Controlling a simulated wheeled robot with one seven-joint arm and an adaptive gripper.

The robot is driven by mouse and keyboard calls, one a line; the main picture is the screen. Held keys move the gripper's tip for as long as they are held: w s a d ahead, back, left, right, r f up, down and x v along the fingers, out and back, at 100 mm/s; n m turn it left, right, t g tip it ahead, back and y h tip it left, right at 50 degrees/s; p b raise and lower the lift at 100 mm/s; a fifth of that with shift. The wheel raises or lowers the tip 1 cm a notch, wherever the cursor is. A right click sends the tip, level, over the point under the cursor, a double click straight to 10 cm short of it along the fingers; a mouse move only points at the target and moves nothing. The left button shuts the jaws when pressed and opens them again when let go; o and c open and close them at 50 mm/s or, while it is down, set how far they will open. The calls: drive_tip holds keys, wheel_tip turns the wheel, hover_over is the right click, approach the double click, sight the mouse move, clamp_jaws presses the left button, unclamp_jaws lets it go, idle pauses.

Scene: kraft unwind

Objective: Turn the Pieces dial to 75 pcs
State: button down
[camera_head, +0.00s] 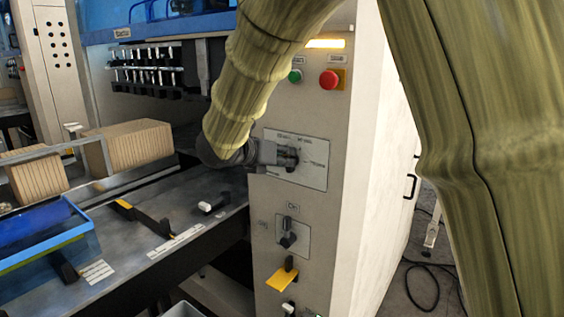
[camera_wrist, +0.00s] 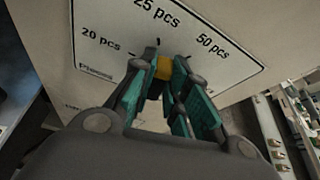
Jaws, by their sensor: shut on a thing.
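The Pieces dial sits on a white plate (camera_head: 312,168) on the machine's front panel. In the wrist view the plate (camera_wrist: 215,22) reads "20 pcs", "25 pcs" and "50 pcs", with short tick marks beside them; no 75 pcs label can be made out. My gripper (camera_wrist: 166,85) is shut on the dial's knob, of which a small yellow part (camera_wrist: 164,68) shows between the fingers. The rest of the knob is hidden, and I cannot tell exactly which mark it points to. In the head view my gripper (camera_head: 279,156) is at the plate's left part.
A green button (camera_head: 295,76) and a red button (camera_head: 329,79) are above the plate. A cable lies on the floor right.

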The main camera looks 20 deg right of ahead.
drive_tip(key=shift+s+d+m+b, duration=0.15)
drive_tip(key=shift+m+b, duration=0.25)
drive_tip(key=shift+b, duration=1.15)
drive_tip(key=shift+s+d+f+m+t+y+b, duration=0.1)
drive_tip(key=shift+m+t+y+b, duration=0.45)
drive_tip(key=shift+b, duration=2.3)
drive_tip(key=shift+s+d+f+m+t+y+b, duration=0.15)
drive_tip(key=shift+m+t+b, duration=0.4)
drive_tip(key=shift+b, duration=2.3)
drive_tip(key=shift+r+m+b, duration=0.2)
drive_tip(key=shift+m+b, duration=0.3)
drive_tip(key=shift+b, duration=0.65)
